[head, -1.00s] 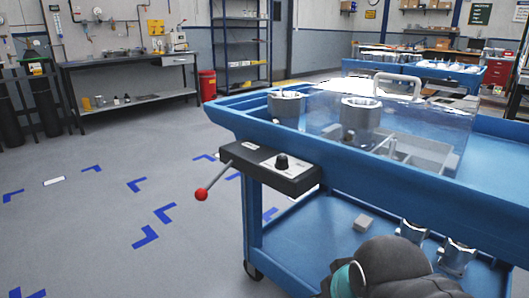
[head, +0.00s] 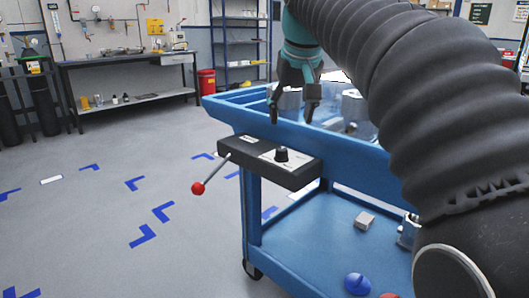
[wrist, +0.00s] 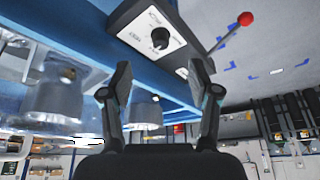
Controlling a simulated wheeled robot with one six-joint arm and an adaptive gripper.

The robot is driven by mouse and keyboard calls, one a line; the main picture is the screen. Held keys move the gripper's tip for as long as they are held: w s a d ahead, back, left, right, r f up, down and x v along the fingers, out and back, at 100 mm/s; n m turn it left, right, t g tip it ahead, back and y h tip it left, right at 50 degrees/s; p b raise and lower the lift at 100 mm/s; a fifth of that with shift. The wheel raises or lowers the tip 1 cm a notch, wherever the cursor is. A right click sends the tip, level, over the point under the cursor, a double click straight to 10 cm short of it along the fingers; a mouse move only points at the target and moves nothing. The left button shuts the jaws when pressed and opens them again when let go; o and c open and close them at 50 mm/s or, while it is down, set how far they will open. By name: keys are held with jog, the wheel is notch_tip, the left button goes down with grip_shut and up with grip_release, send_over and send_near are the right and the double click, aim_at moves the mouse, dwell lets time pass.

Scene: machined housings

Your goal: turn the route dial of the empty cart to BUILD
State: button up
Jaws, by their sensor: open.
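The route dial is a black knob (head: 282,155) on a pale plate atop a dark control box (head: 245,149) on the blue cart's (head: 345,158) near left corner. It shows in the wrist view too (wrist: 160,38); its small lettering and pointer setting are too unclear to read. A lever with a red ball (head: 198,188) sticks out from the box. My gripper (head: 291,118) is open and empty, pointing down, above and apart from the dial in the head view. In the wrist view its fingers (wrist: 160,68) flank the space below the dial. This cart carries metal housings (head: 354,106), so it is not empty.
On the lower shelf (head: 310,235) lie a grey block (head: 364,220), a blue piece (head: 357,284) and a partly hidden metal part. My arm hides much of the cart's right side. The floor at left, with blue corner marks (head: 163,212), is clear.

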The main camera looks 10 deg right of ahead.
aim_at(282, 149)
jog(key=b+x, duration=0.1)
jog(key=x, duration=0.3)
jog(key=w+b+x, duration=0.1)
jog(key=x, duration=0.4)
jog(key=w+r+b+x, duration=0.1)
jog(key=b+x, duration=0.1)
jog(key=x, duration=0.2)
jog(key=shift+w+f, duration=0.15)
jog(key=shift+w, duration=0.05)
jog(key=c, duration=1.2)
jog(key=shift+o, duration=0.2)
jog(key=shift+d, duration=0.1)
